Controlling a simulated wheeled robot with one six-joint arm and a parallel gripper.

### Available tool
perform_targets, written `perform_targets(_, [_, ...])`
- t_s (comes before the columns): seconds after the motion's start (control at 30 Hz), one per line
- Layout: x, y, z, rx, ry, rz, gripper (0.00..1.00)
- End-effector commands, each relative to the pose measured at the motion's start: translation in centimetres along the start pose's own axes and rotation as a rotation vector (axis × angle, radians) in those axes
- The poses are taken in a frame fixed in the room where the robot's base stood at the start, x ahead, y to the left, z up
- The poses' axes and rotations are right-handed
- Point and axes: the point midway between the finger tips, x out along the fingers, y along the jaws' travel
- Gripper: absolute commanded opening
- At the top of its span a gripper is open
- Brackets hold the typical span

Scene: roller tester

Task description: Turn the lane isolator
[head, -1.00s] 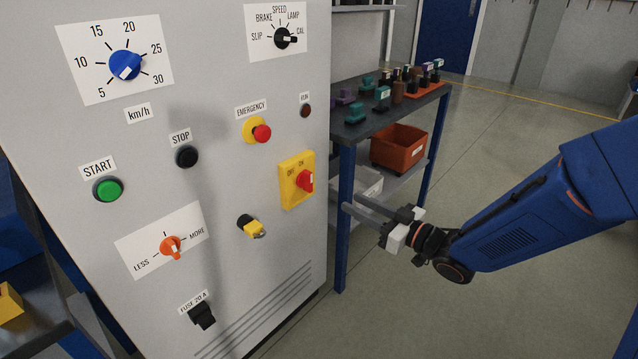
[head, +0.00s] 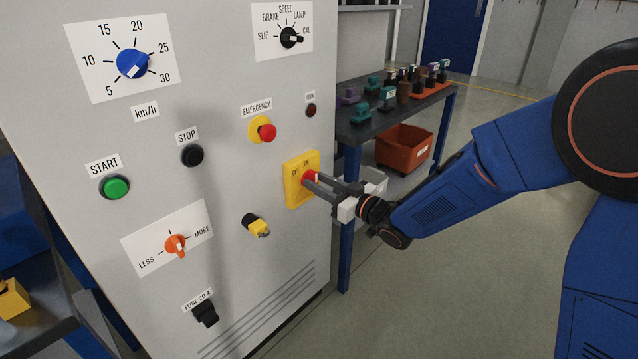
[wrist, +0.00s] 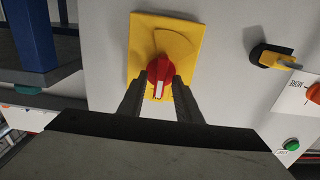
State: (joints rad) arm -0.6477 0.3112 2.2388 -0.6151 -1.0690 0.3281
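The lane isolator is a red rotary handle (head: 309,177) on a yellow plate (head: 291,187) marked OFF and ON, low on the right side of the grey cabinet front. In the wrist view the red handle (wrist: 160,72) sits between the tips of my two dark fingers, with its white mark toward my gripper. My gripper (head: 318,184) reaches it from the right in the head view. The fingertips (wrist: 159,85) lie on either side of the handle, very close to it. Whether they press on it cannot be told.
A yellow-and-black key-like switch (head: 257,226) sticks out left of the isolator. The red emergency button (head: 266,132) is above it. A blue-legged bench (head: 345,230) with several small parts and an orange bin (head: 404,148) stands behind my gripper.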

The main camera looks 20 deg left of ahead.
Motion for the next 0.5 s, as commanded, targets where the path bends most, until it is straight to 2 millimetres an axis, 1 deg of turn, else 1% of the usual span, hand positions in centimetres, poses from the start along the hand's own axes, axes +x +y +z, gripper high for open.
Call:
perform_targets(0.3, [0.24, 0.0, -0.01, 0.0, 0.0, 0.0, 0.31])
perform_targets(0.33, [0.24, 0.0, -0.01, 0.0, 0.0, 0.0, 0.26])
perform_targets(0.37, [0.24, 0.0, -0.01, 0.0, 0.0, 0.0, 0.19])
perform_targets(0.4, [0.23, 0.0, -0.01, 0.0, 0.0, 0.0, 0.1])
perform_targets(0.43, [0.23, 0.0, -0.01, 0.0, 0.0, 0.0, 0.03])
perform_targets(0.47, [0.23, 0.0, -0.01, 0.0, 0.0, 0.0, 0.0])
perform_targets(0.5, [0.23, 0.0, -0.01, 0.0, 0.0, 0.0, 0.0])
